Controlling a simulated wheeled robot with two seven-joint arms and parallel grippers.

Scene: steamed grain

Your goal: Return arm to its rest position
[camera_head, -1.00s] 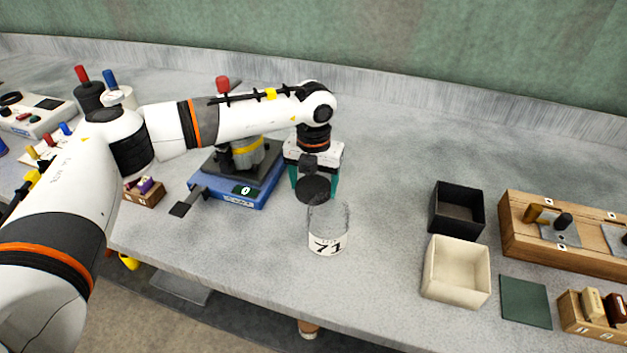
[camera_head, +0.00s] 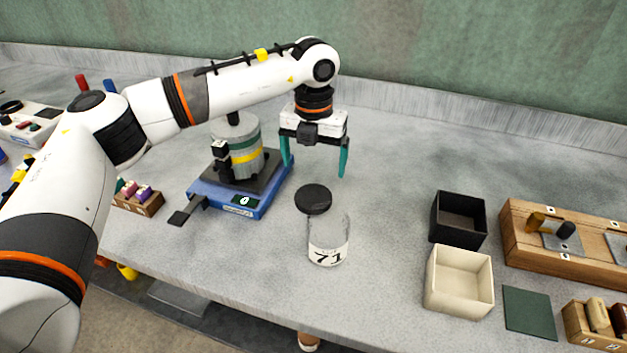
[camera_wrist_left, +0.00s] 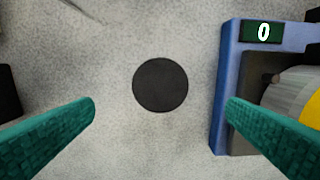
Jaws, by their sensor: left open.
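My left gripper (camera_head: 316,168) is open and empty, its two green fingers pointing down above the table. It is raised behind a clear glass jar with a black lid (camera_head: 328,237) marked 71. The black lid (camera_wrist_left: 160,85) shows from above in the left wrist view, centred between and beyond the spread fingers (camera_wrist_left: 161,108), with clear space on both sides. My left arm reaches in from the left of the head view. My right gripper is not in view.
A blue scale (camera_head: 237,197) reading 0 carries a grey and yellow-banded canister (camera_head: 246,150), left of the gripper. A black box (camera_head: 458,220), a cream box (camera_head: 459,280), a green mat (camera_head: 528,311) and a wooden rack (camera_head: 575,243) stand at right. The table behind the boxes is clear.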

